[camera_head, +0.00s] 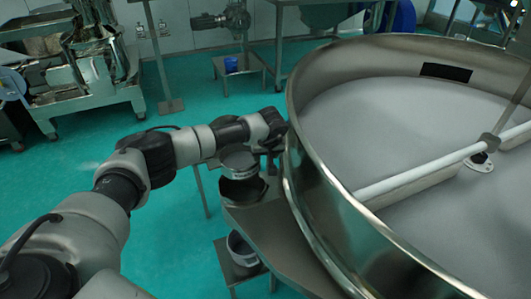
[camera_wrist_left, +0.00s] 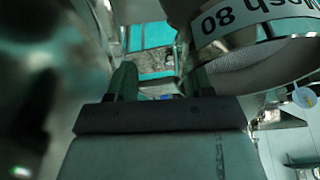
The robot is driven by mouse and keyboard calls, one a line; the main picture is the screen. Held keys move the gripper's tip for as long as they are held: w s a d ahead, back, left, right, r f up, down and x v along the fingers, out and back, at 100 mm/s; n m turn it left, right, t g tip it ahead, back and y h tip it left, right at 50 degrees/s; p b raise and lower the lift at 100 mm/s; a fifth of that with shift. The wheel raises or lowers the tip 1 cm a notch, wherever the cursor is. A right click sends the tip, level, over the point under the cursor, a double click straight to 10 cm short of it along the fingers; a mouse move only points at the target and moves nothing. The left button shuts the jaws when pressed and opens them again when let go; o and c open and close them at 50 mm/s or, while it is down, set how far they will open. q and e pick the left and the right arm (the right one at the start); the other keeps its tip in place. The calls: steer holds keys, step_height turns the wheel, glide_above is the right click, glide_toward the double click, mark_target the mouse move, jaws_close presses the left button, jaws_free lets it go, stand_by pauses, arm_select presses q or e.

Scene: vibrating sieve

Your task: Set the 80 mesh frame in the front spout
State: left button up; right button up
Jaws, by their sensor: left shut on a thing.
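The 80 mesh frame (camera_head: 238,163) is a small round metal ring just above the dark round mouth of the front spout (camera_head: 243,191). A gap seems to show between them, but I cannot tell whether they touch. In the left wrist view the frame (camera_wrist_left: 250,22) fills the upper right, its white label reading "Mesh 80" upside down. My left gripper (camera_head: 268,143) is shut on the frame beside the sieve's outer wall; its fingers (camera_wrist_left: 162,85) show in the wrist view, but the grip point is unclear. My right gripper is not in view.
The big round sieve (camera_head: 291,150) with its steel rim takes up the right side, close to my left gripper. A bucket (camera_head: 242,252) stands on a low stand below the spout. Steel machines (camera_head: 90,65) stand at the back left. Green floor (camera_head: 190,235) is open at left.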

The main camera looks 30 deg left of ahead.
mark_target(265, 180)
arm_select(q)
steer(key=shift+f+b, duration=3.6)
steer(key=shift+f, duration=2.2)
steer(key=shift+s+b, duration=0.1)
steer(key=shift+b, duration=0.25)
